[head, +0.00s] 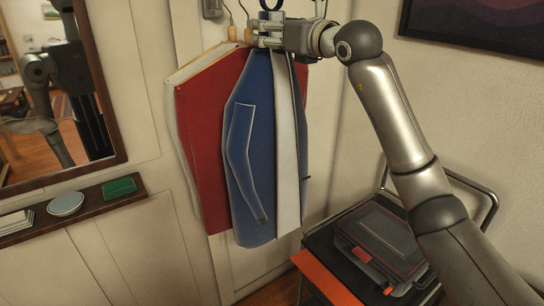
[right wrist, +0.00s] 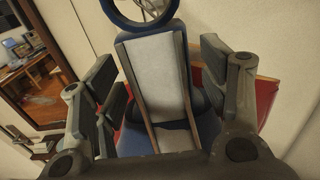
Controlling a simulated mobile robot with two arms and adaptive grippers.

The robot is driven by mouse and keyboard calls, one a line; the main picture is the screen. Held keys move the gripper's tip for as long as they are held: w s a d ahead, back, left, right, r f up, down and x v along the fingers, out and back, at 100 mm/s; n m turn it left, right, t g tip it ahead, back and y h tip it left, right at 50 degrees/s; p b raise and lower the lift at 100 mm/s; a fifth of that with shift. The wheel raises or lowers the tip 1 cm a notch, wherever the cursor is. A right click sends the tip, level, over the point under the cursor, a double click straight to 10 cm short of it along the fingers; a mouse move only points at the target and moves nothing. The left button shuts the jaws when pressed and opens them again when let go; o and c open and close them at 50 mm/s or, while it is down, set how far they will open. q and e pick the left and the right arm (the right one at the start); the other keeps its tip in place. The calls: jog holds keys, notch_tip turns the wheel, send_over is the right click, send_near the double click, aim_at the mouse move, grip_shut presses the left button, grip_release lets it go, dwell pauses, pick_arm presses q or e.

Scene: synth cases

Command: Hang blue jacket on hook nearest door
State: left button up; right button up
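The blue jacket (head: 250,150), with a white panel down its front, hangs upright against the wall in the head view. A blue loop (head: 270,4) tops it; the wrist view shows this loop as a ring (right wrist: 140,12) with thin metal behind or through it. I cannot tell whether it sits on a hook. My right gripper (head: 262,38) is at the jacket's top. In the wrist view its fingers (right wrist: 168,85) stand apart on both sides of the jacket's white panel (right wrist: 158,85), with a gap on the right. My left gripper is not in view.
A red garment (head: 203,130) hangs behind and left of the jacket. Metal hooks (head: 243,10) show along the top edge. Left are a framed mirror (head: 120,110) and a shelf (head: 92,204) with small items. A chair (head: 490,190) bearing a dark case (head: 375,240) stands below my right arm.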

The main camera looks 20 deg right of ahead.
jog(key=c, duration=0.9)
jog(key=shift+r, duration=0.1)
jog(key=shift+c, duration=0.7)
jog(key=shift+r, duration=0.15)
jog(key=shift+r+p, duration=0.45)
jog(key=shift+r, duration=0.15)
